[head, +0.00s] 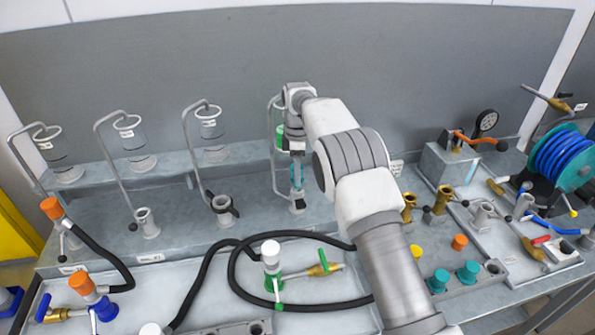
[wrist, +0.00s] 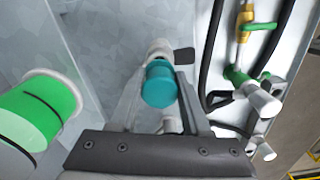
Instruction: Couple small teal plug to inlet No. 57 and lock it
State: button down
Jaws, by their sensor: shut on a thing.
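My gripper (head: 297,176) is shut on a small teal plug (wrist: 160,86), which shows between the two fingers in the wrist view. In the head view, the gripper points down at the back bench, right above a grey inlet (head: 297,205). In the wrist view, the pale inlet (wrist: 158,48) with a dark lever (wrist: 184,56) shows just beyond the plug. The plug is lined up close to it, but I cannot tell whether they touch. No number on this inlet is readable.
A green-banded cylinder (wrist: 38,112) stands close left of the gripper in the wrist view. Other inlets (head: 222,205) stand to the left. Black hoses (head: 215,262) loop over the front tray. Teal caps (head: 467,272) sit in a rack at front right.

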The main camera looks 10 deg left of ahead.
jog(key=shift+f, duration=0.2)
jog(key=shift+f+b, duration=0.5)
jog(key=shift+f, duration=0.5)
jog(key=shift+f, duration=0.6)
dwell(0.5)
jog(key=shift+c, duration=1.4)
grip_release()
jog(key=shift+r, duration=0.1)
notch_tip(320, 180, up, 8)
jog(key=p, duration=0.5)
